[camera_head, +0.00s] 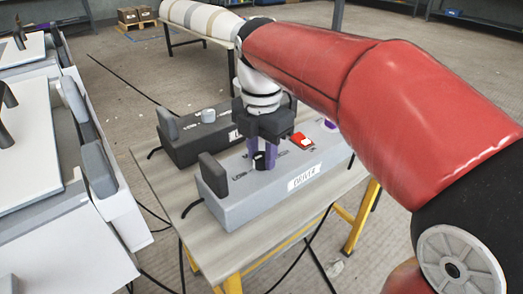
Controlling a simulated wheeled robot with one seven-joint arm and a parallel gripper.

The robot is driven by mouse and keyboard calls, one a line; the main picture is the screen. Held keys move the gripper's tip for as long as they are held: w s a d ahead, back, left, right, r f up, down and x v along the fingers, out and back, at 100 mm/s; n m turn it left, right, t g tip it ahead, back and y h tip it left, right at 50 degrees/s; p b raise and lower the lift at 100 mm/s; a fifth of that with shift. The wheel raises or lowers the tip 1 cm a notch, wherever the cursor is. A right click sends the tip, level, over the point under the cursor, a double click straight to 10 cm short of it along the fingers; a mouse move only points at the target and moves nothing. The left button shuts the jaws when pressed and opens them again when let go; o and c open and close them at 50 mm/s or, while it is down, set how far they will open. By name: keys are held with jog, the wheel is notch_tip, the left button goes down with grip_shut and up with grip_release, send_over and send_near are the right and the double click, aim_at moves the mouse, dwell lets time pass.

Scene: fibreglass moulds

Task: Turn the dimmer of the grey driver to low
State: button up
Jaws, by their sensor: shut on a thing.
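The grey driver (235,203) is a long light-grey box with a "DRIVER" label on its front side, lying on a small table. My gripper (264,160) points down over the middle of its top and is shut on the dimmer knob (259,160). The purple-grey fingers hide most of the knob. A "LOW" marking shows to the left of the fingers. A red switch (302,141) sits on the top to the right, and a dark grey upright block (213,173) stands at the left end.
A dark driver box (185,147) with a pale knob (208,115) lies just behind. The table (160,190) has yellow legs, with cables hanging below. White mould benches (45,180) stand on the left.

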aim_at(262, 156)
dwell(0.3)
jog(key=o, duration=1)
jog(key=shift+c, duration=0.2)
notch_tip(262, 156, up, 8)
jog(key=shift+f, duration=0.1)
jog(key=shift+s, duration=0.1)
